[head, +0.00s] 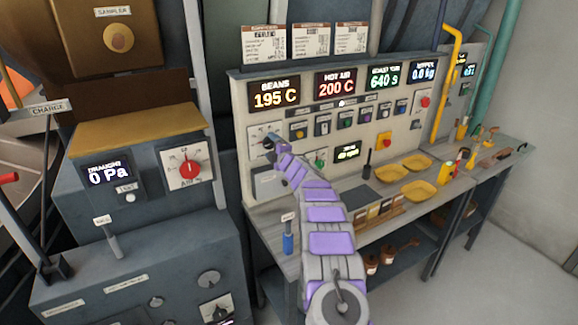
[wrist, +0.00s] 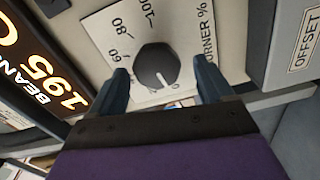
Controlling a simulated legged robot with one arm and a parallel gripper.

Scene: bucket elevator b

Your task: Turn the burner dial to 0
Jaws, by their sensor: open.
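The burner dial (wrist: 157,64) is a round black knob with a white pointer line, on a pale plate marked 60, 80, 100 and "BURNER %". In the wrist view its pointer aims down and slightly right, toward the plate edge near my gripper, where the markings are partly hidden. My gripper (wrist: 163,80) is open, with one dark finger on each side of the knob; I cannot tell whether they touch it. In the head view my gripper (head: 270,143) is at the dial plate (head: 256,132) on the panel's left side and hides the knob.
The panel has lit displays, including BEANS 195 C (head: 274,94), with small switches to the right. An OFFSET box (wrist: 294,45) stands beside the dial. Below, the bench holds yellow trays (head: 404,175) and a blue-handled tool (head: 288,240). A red knob (head: 188,169) is on the left cabinet.

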